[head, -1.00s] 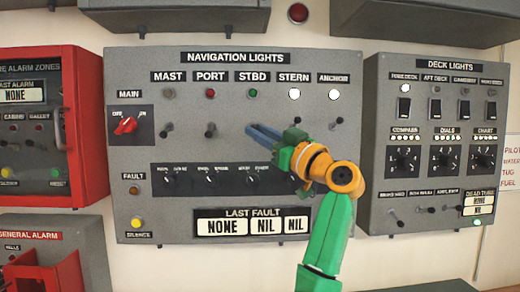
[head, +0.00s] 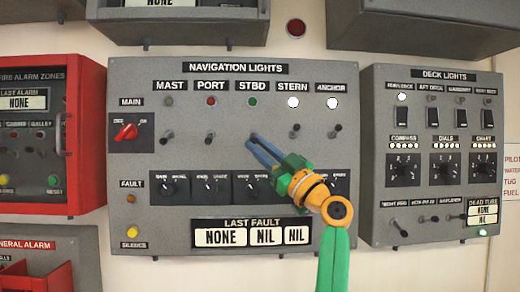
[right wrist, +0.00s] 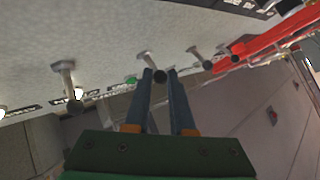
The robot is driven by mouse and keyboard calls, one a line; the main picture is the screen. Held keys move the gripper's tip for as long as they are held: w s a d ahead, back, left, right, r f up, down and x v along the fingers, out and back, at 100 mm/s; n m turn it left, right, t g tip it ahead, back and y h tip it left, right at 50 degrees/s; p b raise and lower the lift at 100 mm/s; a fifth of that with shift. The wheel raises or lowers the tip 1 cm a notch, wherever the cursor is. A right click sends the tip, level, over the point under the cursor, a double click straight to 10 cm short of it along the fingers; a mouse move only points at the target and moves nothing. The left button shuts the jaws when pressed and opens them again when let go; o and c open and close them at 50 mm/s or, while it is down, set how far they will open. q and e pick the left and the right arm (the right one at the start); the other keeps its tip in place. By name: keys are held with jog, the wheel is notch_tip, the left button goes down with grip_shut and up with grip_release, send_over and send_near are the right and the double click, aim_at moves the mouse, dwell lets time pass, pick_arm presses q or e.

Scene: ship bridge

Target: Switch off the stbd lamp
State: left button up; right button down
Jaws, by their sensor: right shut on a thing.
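The stbd lamp (head: 252,101) is a small green lamp under the STBD label on the navigation lights panel (head: 130,75). I cannot tell clearly whether it is lit. It also shows green in the right wrist view (right wrist: 130,79). The stbd switch is a small lever below this lamp, mostly hidden by my fingers in the head view. My right gripper (head: 254,142) has its blue fingertips at this lever. In the right wrist view the stbd lever's knob (right wrist: 160,75) sits between the fingertips, and the gripper is shut on it. My left gripper is not in view.
The port lever (head: 211,137) is to the left and the stern lever (head: 295,130) to the right, both close by. Rotary knobs sit in a row below. The stern lamp (head: 293,101) and anchor lamp (head: 332,102) glow white. A red fire alarm box (head: 88,130) juts out left.

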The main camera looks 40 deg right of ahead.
jog(key=shift+r, duration=0.1)
jog(key=c, duration=0.8)
grip_release()
jog(key=shift+s, duration=0.1)
jog(key=shift+o, duration=0.2)
jog(key=b+v, duration=0.5)
jog(key=v, duration=0.2)
jog(key=shift+s+a, duration=0.1)
